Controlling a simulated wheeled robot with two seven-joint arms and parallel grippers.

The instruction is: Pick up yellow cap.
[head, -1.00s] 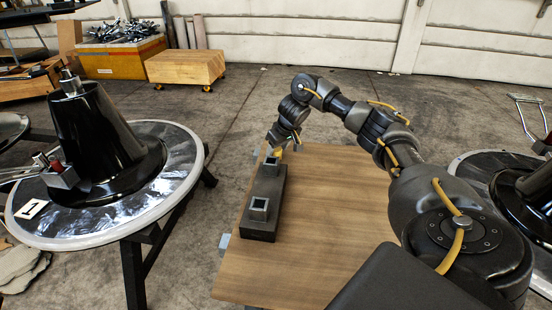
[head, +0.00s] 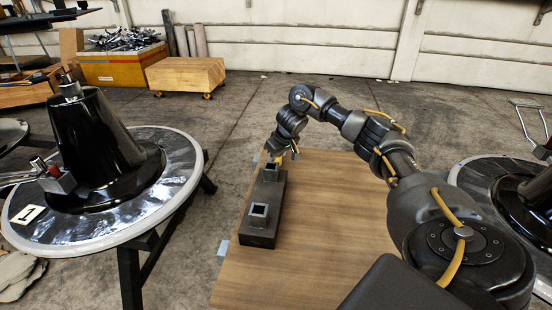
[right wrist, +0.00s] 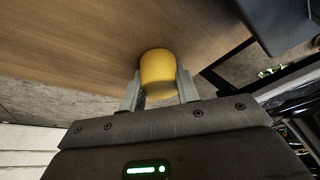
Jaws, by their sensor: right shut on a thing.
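The yellow cap (right wrist: 158,70) sits between the two fingers of my right gripper (right wrist: 160,88) in the right wrist view, with a finger against each side. In the head view my right gripper (head: 284,152) is at the far end of the dark block (head: 262,238), by its far square socket (head: 271,167). Only a small bit of yellow shows there, partly hidden by the gripper. The gripper is shut on the cap. I cannot tell whether the cap touches the surface below. My left gripper is not in view.
The block lies along the left edge of a wooden tabletop (head: 330,220), whose middle and right are bare. A near square socket (head: 259,213) stands on the block. A round table (head: 105,224) with a black cone (head: 95,140) stands at left. Another round base (head: 478,178) is at right.

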